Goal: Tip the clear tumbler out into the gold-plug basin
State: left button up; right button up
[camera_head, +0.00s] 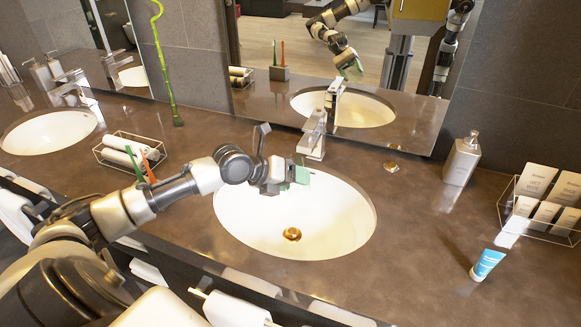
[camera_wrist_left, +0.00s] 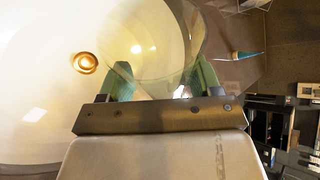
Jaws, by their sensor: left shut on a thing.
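The basin (camera_head: 235,206) with the gold plug (camera_head: 292,234) is set in the brown counter, in the middle of the head view. My left gripper (camera_head: 298,177) is above the far part of this basin, just in front of the faucet. In the left wrist view its green fingers (camera_wrist_left: 161,80) are shut on the clear tumbler (camera_wrist_left: 152,45), whose see-through wall shows the white basin behind it. The gold plug also shows there (camera_wrist_left: 84,63), beside the tumbler. In the head view the tumbler hardly shows; its tilt and contents I cannot tell. My right gripper is not in view.
The faucet (camera_head: 313,135) stands close behind my gripper. A soap dispenser (camera_head: 462,158), a blue-and-white tube (camera_head: 487,264) and a wire rack (camera_head: 540,225) of packets stand to the right. A tray (camera_head: 128,150) of rolled towels and a second basin (camera_head: 48,130) lie left.

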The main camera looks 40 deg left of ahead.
pick_arm(q)
jog(key=shift+s+d+f+m+y, duration=0.15)
jog(key=shift+d+f+m+y, duration=0.1)
jog(key=shift+m+y, duration=0.2)
jog(key=shift+d+f+m+t+y+b, duration=0.15)
jog(key=shift+f+m+t+y+b, duration=0.1)
jog(key=shift+t+b, duration=0.3)
jog(key=shift+a+r+m+y+b, duration=0.15)
jog(key=shift+a+m+y+b, duration=0.15)
jog(key=shift+a, duration=0.05)
jog(key=shift+w+a+m+t+y+b, duration=0.6)
jog(key=shift+a+m+t+y+b, duration=0.1)
jog(key=shift+m+t+y+b, duration=0.15)
jog(key=shift+w+a+r+m+t+y+b, duration=0.3)
jog(key=shift+a+m+t+y+b, duration=0.15)
jog(key=shift+a+m+t+b, duration=0.15)
